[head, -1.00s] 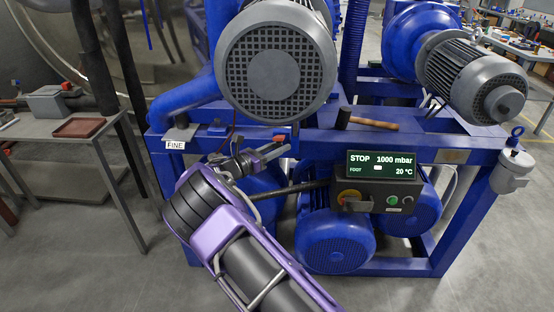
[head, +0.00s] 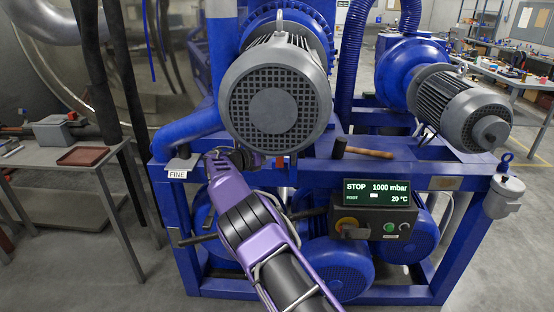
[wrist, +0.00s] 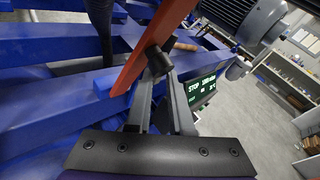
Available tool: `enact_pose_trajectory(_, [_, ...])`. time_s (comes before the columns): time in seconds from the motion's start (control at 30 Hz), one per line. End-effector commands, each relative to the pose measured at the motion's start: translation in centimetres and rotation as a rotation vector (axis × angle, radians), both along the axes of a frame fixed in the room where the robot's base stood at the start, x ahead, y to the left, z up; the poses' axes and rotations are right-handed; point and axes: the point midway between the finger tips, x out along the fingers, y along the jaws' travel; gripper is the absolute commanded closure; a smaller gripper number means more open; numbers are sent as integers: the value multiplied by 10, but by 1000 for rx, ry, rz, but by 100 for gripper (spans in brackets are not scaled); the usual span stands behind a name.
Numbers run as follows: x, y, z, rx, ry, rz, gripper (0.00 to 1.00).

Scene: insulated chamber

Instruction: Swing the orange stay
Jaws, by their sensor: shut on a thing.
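The orange stay (wrist: 150,45) is a flat orange-red bar in the wrist view, slanting from the top edge down to the left. A short black knob (wrist: 157,62) sticks out from its face. My gripper (wrist: 159,78) has its two grey fingers closed around this knob, with the bar just beyond the fingertips. In the head view my purple and black arm reaches up to the blue frame beside the FINE label (head: 177,174). There the fingers and the stay are hidden behind my wrist.
The blue pump frame (head: 330,177) carries a grey motor (head: 275,105) above my wrist. A hammer (head: 362,151) lies on its beam. A control box (head: 380,215) reading STOP hangs right of my arm. A side table (head: 50,160) stands left, with open floor between.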

Motion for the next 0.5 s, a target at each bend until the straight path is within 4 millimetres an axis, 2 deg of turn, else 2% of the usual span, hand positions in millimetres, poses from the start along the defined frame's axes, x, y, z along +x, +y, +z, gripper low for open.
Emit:
enact_pose_trajectory(0.03, [4, -3, 17, -7, -21, -8, 100])
enact_pose_trajectory(0.17, [8, -3, 21, -11, -1, -11, 100])
enact_pose_trajectory(0.5, [7, 0, 17, -6, 4, -5, 39])
